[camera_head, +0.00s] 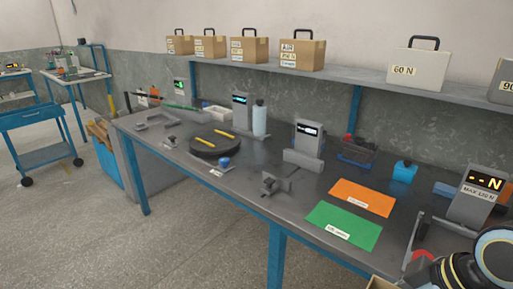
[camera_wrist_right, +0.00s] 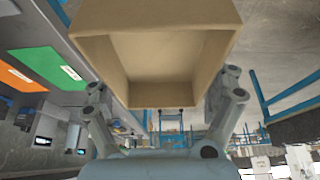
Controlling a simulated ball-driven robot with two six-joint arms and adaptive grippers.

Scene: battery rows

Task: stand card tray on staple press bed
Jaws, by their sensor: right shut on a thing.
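The open card tray (camera_wrist_right: 157,92) is a plain brown cardboard box with its hollow inside facing the right wrist camera. My right gripper (camera_wrist_right: 162,112) is shut on it, with one finger at each side. A corner of the tray (camera_head: 381,283) shows at the bottom edge of the head view, off the bench's front edge. Several grey devices with displays stand on the bench: one at the right (camera_head: 478,195) marked "MAX 120 N", one in the middle (camera_head: 308,138), one further back (camera_head: 241,110). I cannot tell which is the staple press. My left gripper is not in view.
A green mat (camera_head: 344,226) and an orange mat (camera_head: 362,197) lie flat on the grey bench (camera_head: 225,178). A small clamp-like fixture (camera_head: 275,185) and a black round plate (camera_head: 208,148) with yellow sticks lie further left. Boxes (camera_head: 302,55) line the shelf above.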

